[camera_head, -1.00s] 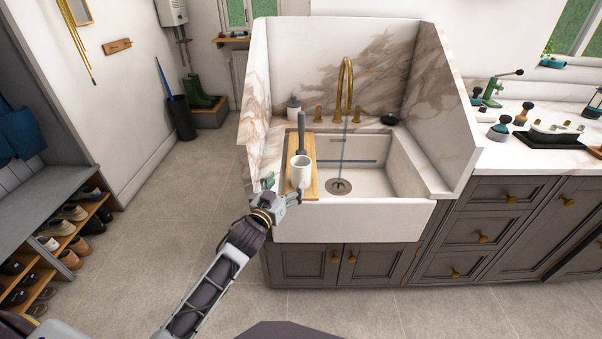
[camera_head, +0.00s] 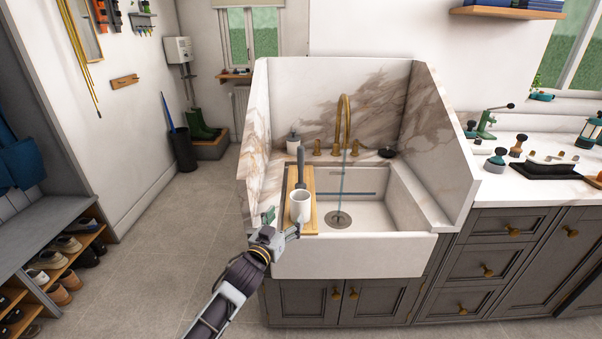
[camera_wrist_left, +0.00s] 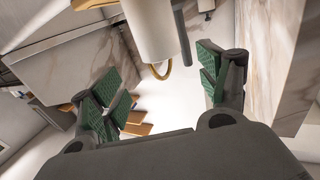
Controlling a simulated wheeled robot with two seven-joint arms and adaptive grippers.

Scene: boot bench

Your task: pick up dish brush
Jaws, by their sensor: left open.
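The dish brush shows as a dark grey upright handle (camera_head: 301,165) at the white mug (camera_head: 300,206). Its lower end is hidden, and I cannot tell for sure whether it stands inside the mug or behind it. The mug stands on a wooden board (camera_head: 309,184) across the sink's left side. My left gripper (camera_head: 282,226) is open and empty at the mug's near left side. In the left wrist view, which looks upside down, the mug (camera_wrist_left: 151,30) and dark handle (camera_wrist_left: 183,35) lie beyond the spread green-padded fingers (camera_wrist_left: 163,88). My right gripper is out of view.
The white sink (camera_head: 350,256) has marble walls (camera_head: 375,95) on its left, back and right.

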